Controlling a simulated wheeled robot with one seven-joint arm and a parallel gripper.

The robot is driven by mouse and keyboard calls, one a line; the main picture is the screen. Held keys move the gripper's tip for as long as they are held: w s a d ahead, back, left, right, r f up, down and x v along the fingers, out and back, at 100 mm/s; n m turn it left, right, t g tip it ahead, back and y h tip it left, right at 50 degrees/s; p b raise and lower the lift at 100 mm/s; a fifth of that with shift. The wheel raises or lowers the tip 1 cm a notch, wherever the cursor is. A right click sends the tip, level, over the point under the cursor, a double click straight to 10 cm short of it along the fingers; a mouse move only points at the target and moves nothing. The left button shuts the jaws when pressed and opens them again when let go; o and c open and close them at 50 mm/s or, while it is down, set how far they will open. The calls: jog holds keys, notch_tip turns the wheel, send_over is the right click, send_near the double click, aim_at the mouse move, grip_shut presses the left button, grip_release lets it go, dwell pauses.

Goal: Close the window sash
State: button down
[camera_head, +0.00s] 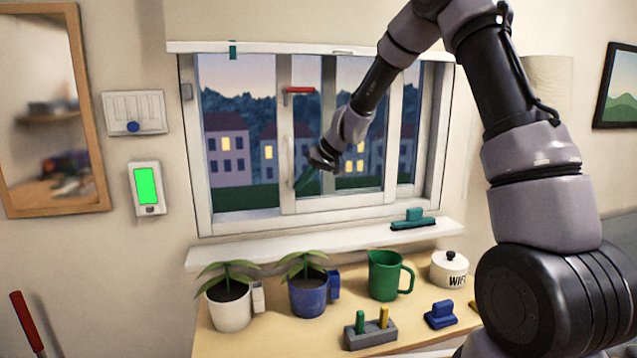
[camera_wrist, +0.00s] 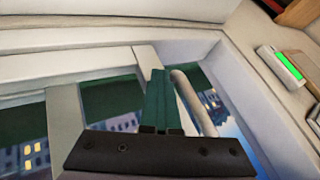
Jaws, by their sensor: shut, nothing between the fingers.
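The window sash (camera_head: 287,195) is a white-framed pane standing partway along the window, with a gap at the left between its stile and the window frame (camera_head: 188,150). A pale upright bar handle (camera_head: 291,160) is on the stile; it also shows in the wrist view (camera_wrist: 194,102). My gripper (camera_head: 303,181) has green fingers, shut and empty, just right of the handle in the head view. In the wrist view the fingers (camera_wrist: 158,98) are close beside the handle, not around it. I cannot tell whether they touch it.
A red lever (camera_head: 299,90) sits high on the sash. A teal clip (camera_head: 233,49) hangs on the top rail. A teal brush-like item (camera_head: 413,220) lies on the sill (camera_head: 300,246). Potted plants (camera_head: 229,305), a green jug (camera_head: 384,275) and a white pot (camera_head: 449,270) stand below.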

jog(key=s+a, duration=0.2)
jog(key=a, duration=0.8)
jog(key=s+a, duration=0.2)
jog(key=a, duration=0.9)
jog(key=shift+a, duration=0.15)
jog(key=shift+s, duration=0.15)
